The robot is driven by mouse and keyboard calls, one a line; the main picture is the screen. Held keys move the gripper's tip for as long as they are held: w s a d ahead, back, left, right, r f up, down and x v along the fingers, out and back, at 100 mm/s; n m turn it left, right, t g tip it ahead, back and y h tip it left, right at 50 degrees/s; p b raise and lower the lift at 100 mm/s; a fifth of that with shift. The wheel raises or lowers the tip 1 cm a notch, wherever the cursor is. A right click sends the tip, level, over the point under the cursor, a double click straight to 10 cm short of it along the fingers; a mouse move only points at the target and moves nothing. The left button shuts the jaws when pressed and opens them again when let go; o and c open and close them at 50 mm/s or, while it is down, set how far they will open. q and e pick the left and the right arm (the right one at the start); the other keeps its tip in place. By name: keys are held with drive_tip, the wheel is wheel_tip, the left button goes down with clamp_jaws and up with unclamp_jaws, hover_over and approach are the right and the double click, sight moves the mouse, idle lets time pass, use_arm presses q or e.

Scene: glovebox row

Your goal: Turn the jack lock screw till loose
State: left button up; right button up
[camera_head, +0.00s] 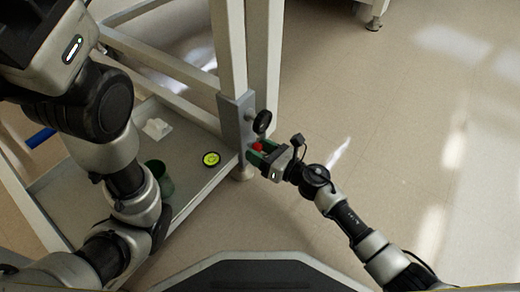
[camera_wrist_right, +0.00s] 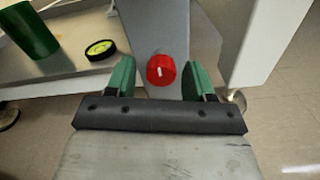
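A red knob with a white mark (camera_wrist_right: 160,69), which looks like the jack lock screw, sits on the grey plate (camera_wrist_right: 172,28) of the frame's leg. It also shows as a small red spot in the head view (camera_head: 258,147). My right gripper (camera_wrist_right: 160,78) has its green fingers open, one on each side of the knob. A gap shows between each finger and the knob in the wrist view. The right gripper (camera_head: 258,152) is at the leg's foot in the head view. My left arm fills the left side of the head view; its fingers are not visible.
A black round knob (camera_head: 262,122) is on the leg just above my right gripper. A low metal shelf (camera_head: 190,137) holds a round yellow-green level (camera_head: 211,159), a green cup (camera_head: 160,170) and a white crumpled piece (camera_head: 157,128). The floor to the right is clear.

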drive_tip(key=shift+r, duration=0.1)
drive_tip(key=shift+s+d, duration=0.1)
drive_tip(key=shift+d, duration=0.1)
drive_tip(key=p+v, duration=0.4)
drive_tip(key=v, duration=0.6)
drive_tip(key=shift+d, duration=0.15)
drive_tip(key=shift+s, duration=0.1)
idle(0.4)
